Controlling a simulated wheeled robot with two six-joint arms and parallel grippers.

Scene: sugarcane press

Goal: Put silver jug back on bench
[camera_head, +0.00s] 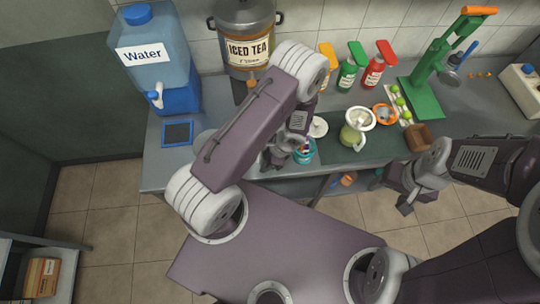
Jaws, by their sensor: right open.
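No jug that is clearly silver shows in the head view; a pale grey rounded thing (204,138) on the bench (158,170) is mostly hidden behind my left arm, and I cannot tell what it is. A pale jug-like vessel (351,136) with yellow-green contents stands on the dark mat right of my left gripper. My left gripper (276,160) is low at the bench's front edge, beside a teal container (304,152); its fingers are too small and covered to read. My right gripper (406,203) is open, in front of the bench and over the floor.
A water dispenser (155,60) and iced tea urn (246,45) stand at the back left. A blue-edged pad (177,133) lies left.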

